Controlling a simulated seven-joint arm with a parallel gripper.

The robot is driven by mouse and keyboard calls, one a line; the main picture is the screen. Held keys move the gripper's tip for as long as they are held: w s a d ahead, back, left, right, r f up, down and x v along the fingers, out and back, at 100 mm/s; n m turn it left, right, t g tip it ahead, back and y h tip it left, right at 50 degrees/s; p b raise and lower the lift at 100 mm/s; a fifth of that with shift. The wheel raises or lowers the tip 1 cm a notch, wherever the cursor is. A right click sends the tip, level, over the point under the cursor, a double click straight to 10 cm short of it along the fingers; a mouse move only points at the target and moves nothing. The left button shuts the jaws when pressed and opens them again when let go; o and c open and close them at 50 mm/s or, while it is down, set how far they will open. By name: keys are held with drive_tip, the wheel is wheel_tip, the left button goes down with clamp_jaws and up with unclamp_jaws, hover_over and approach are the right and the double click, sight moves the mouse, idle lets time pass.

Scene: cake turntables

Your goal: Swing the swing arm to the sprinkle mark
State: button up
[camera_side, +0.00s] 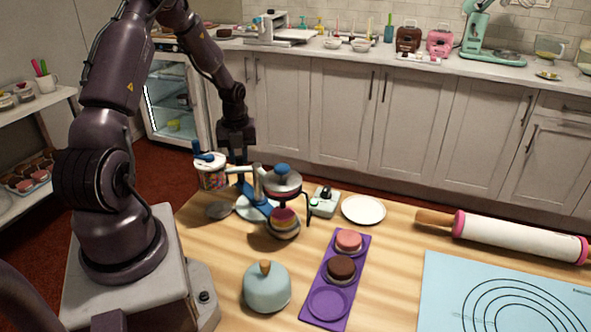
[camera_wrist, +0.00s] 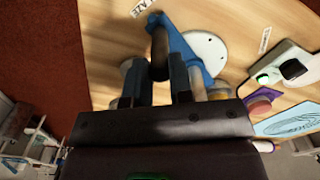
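The blue swing arm (camera_side: 254,199) sits on a post above a round pale base beside the turntable unit. In the wrist view the swing arm (camera_wrist: 186,48) runs diagonally over a white disc (camera_wrist: 210,52). My gripper (camera_side: 238,163) points down at the arm's rear end, partly hidden in the side view. In the wrist view a dark upright handle (camera_wrist: 158,48) fills the narrow gap between my gripper's fingers (camera_wrist: 160,76), which look shut on it. A label ending "AZE" (camera_wrist: 140,7) lies near the arm's tip. A second label (camera_wrist: 265,40) is too small to read; I cannot tell which is the sprinkle mark.
A sprinkle-filled jar (camera_side: 211,172) stands left of my gripper. A blue-topped dispenser (camera_side: 282,179) stands over a small cake (camera_side: 285,217). A small switch box (camera_side: 324,203), a white plate (camera_side: 363,209), a purple tray (camera_side: 321,304) and a pale blue dome (camera_side: 267,290) stand nearby.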

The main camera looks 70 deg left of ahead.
idle(0.3)
drive_tip(key=shift+w+r, duration=0.1)
drive_tip(key=shift+w, duration=1.4)
drive_tip(key=shift+w+d, duration=0.15)
drive_tip(key=shift+w, duration=0.55)
drive_tip(key=shift+w+d, duration=0.15)
drive_tip(key=shift+w, duration=0.55)
